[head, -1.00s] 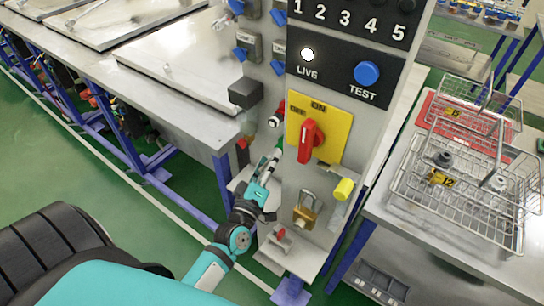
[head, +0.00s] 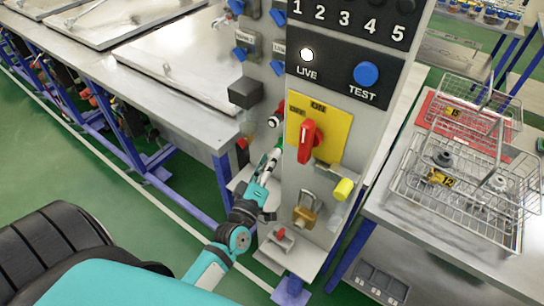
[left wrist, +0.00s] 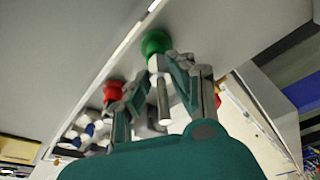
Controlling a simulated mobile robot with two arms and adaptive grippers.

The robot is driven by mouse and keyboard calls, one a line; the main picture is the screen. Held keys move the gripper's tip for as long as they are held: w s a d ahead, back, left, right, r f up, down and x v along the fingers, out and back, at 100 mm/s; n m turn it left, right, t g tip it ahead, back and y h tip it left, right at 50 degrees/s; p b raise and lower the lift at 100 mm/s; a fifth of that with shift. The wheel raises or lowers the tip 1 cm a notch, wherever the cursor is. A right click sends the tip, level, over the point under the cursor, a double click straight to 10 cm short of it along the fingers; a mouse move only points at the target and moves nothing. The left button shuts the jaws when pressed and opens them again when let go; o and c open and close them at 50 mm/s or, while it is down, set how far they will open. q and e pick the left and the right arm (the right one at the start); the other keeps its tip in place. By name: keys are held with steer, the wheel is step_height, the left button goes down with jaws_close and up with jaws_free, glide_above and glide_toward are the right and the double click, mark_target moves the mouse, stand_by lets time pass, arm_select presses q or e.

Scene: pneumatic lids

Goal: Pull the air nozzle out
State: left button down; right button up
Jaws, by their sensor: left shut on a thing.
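My left gripper (head: 268,170) reaches up from below at the left side of the grey control column. It is shut on the air nozzle, a pale slim piece partly hidden by the fingers. In the left wrist view, the gripper (left wrist: 160,92) has its fingers on both sides of the pale nozzle (left wrist: 157,66). A green collar (left wrist: 155,43) sits at the nozzle's upper end against the grey panel. I cannot tell whether the nozzle is still seated in it. My right gripper is not in view.
The column carries a yellow plate with a red switch handle (head: 307,140), a brass padlock (head: 305,214) and a yellow knob (head: 343,189). A red fitting (left wrist: 113,91) is close to the fingers. A metal bench (head: 185,78) stands left; wire baskets (head: 470,190) stand right.

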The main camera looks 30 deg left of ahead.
arm_select(q)
steer(key=shift+s, duration=0.15)
steer(key=shift+s+a, duration=0.1)
steer(key=shift+s, duration=0.75)
steer(key=shift+s, duration=0.1)
steer(key=shift+s, duration=0.55)
steer(key=shift+p, duration=0.3)
steer(key=s+r+p, duration=0.5)
steer(key=r+p, duration=0.2)
steer(key=shift+a+r+p, duration=0.25)
steer(key=shift+r+p, duration=0.05)
steer(key=shift+p, duration=0.05)
